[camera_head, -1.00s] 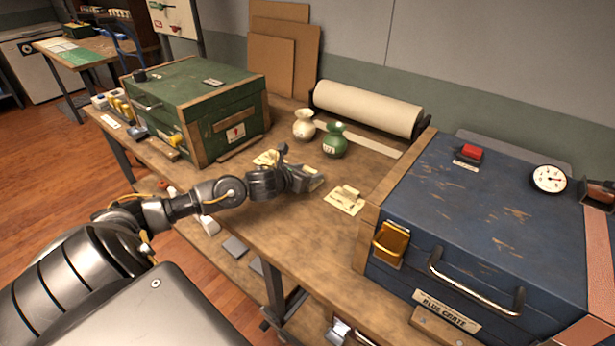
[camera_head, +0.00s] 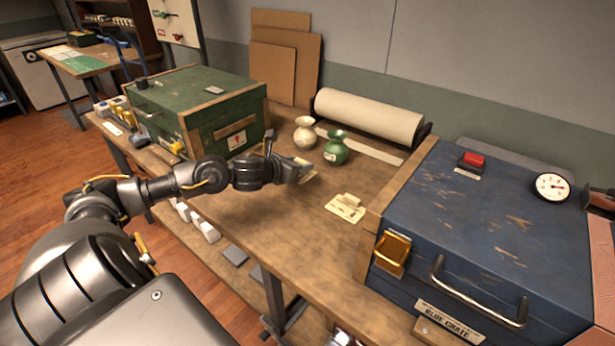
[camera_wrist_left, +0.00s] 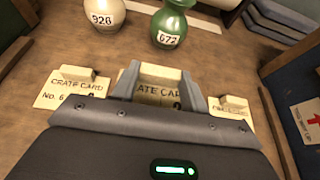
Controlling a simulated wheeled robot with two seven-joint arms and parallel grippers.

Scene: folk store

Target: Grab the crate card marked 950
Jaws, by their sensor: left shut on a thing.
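My left gripper (camera_head: 302,172) is over the table between the green crate and the blue crate. In the left wrist view, its fingers (camera_wrist_left: 157,82) are shut on a cream crate card (camera_wrist_left: 160,93). Only part of its print shows, and its number is hidden. A second crate card (camera_wrist_left: 66,92), with "No. 6" and the rest covered, lies left of the fingers. A third cream card (camera_wrist_left: 232,108) lies to the right, also in the head view (camera_head: 345,208); its small print is hard to read. No 950 is readable.
The green crate (camera_head: 215,112) is at left, the blue crate (camera_head: 450,210) at right. The table front is clear.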

